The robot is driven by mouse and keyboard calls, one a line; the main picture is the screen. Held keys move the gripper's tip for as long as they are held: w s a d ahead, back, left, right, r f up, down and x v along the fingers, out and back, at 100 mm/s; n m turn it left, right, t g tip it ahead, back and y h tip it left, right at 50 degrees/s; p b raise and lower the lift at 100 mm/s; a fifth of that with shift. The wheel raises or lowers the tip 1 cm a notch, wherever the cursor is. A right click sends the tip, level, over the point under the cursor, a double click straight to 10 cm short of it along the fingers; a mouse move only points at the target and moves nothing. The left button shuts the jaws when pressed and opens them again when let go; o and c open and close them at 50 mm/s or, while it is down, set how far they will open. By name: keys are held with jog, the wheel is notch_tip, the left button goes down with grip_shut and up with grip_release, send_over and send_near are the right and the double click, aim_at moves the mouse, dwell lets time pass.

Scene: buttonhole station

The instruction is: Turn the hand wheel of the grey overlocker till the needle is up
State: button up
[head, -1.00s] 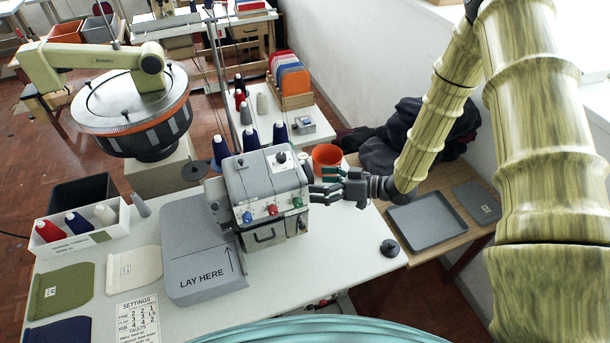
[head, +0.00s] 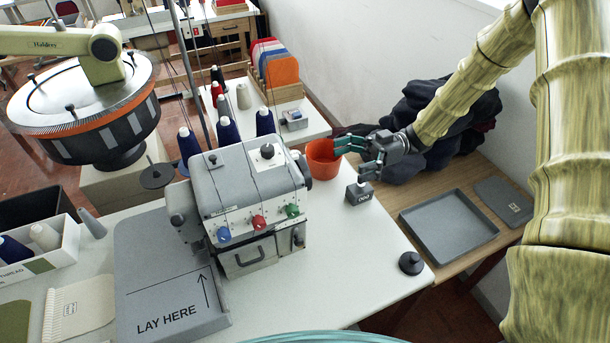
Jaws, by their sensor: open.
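The grey overlocker (head: 245,190) stands on the white table, with blue, red and green knobs on its front. A dark round part that looks like its hand wheel (head: 304,170) shows at its right end, mostly edge-on. I cannot make out the needle or its height. My gripper (head: 350,160) is open, to the right of the overlocker and apart from it. Its fingers point left, with one teal finger by the rim of the orange bin (head: 322,163). Nothing shows between the fingers.
A small grey labelled box (head: 359,193) stands below my gripper. A black knob-like piece (head: 411,264) lies near the table's right edge. A grey tray (head: 449,228) lies on the wooden table, with dark cloth (head: 425,115) behind. Thread cones (head: 228,130) stand behind the overlocker.

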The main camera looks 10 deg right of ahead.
aim_at(308, 172)
jog(key=a+p, duration=0.1)
jog(key=a, duration=0.2)
jog(key=s+a+p, duration=0.1)
jog(key=a, duration=0.3)
jog(key=s+a, duration=0.1)
jog(key=a, duration=0.3)
jog(key=shift+p, duration=0.4)
jog(key=c, duration=1)
